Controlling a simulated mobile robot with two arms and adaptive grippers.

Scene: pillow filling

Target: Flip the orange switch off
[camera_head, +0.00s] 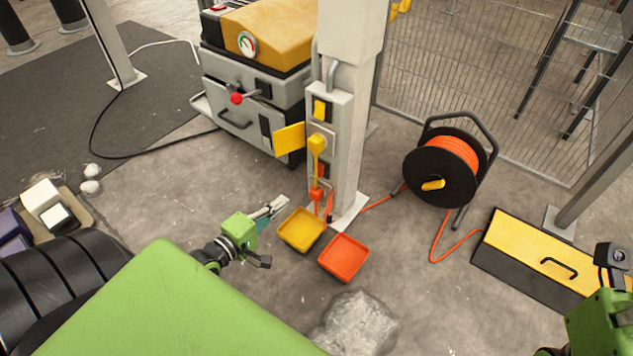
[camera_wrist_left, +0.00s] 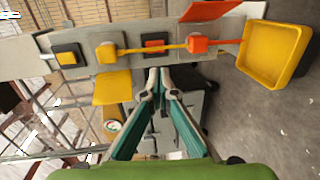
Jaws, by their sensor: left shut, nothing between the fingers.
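The orange switch (camera_wrist_left: 155,42) sits in a dark frame on the grey panel (camera_wrist_left: 130,65) in the left wrist view. A yellow cord crosses in front of it, between a yellow plug (camera_wrist_left: 107,50) and an orange plug (camera_wrist_left: 198,44). In the head view the switch (camera_head: 323,170) is small and partly covered by the cord, and its position cannot be told. My left gripper (camera_head: 281,203) is shut and empty, left of the post's lower part. Its fingertips (camera_wrist_left: 159,76) appear just below the switch in the wrist view. My right gripper's green body shows at the lower right; its fingers are hidden.
A yellow switch (camera_head: 320,110) is higher on the panel, with a yellow flap (camera_head: 289,138) sticking out left. A yellow tray (camera_head: 301,230) and an orange tray (camera_head: 343,257) lie at the post's foot. A cable reel (camera_head: 440,168) and yellow-lidded box (camera_head: 550,255) stand right.

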